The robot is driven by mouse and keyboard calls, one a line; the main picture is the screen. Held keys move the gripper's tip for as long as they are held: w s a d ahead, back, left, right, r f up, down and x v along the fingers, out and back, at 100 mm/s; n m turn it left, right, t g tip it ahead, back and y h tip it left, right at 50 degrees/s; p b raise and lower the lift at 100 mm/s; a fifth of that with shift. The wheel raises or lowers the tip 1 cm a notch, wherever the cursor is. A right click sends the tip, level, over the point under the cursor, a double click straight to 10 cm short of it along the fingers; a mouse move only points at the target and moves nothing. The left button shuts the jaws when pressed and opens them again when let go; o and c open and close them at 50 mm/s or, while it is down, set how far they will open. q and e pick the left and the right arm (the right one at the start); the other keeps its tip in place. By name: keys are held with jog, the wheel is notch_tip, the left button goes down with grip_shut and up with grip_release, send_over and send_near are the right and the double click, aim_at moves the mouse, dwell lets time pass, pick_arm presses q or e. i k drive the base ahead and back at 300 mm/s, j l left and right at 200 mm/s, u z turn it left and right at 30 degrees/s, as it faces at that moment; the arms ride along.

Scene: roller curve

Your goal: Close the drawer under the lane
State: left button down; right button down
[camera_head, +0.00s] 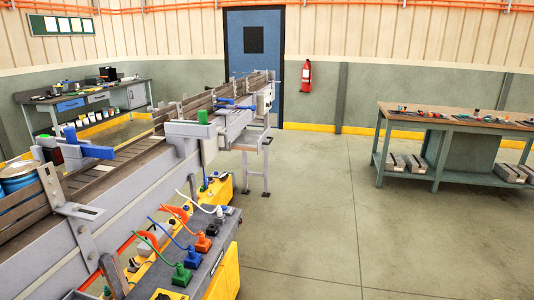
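The roller lane (125,158) runs from the lower left to the back centre, with grey side rails and wooden guard boards. Below its right side stand yellow cabinets (226,272) with a grey top (205,262) that carries coloured plugs and cables. I cannot make out a drawer clearly under the lane or tell how far one is open. A small grey edge (75,296) shows at the bottom left, cut off by the frame. Neither of my grippers is in view.
Blue drums (18,190) stand at the left edge by the lane. A workbench with a blue drawer front (71,104) is at the back left. A green table (455,116) with tools stands at the right. The floor (320,220) between is clear.

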aim_at(247, 139)
jog(key=i+l+u, duration=0.1)
jog(key=i, duration=0.4)
jog(key=i+l+u, duration=0.1)
jog(key=i+l, duration=0.2)
jog(key=i, duration=0.2)
jog(key=i+l+u, duration=0.1)
jog(key=i+l, duration=0.15)
jog(key=i, duration=0.25)
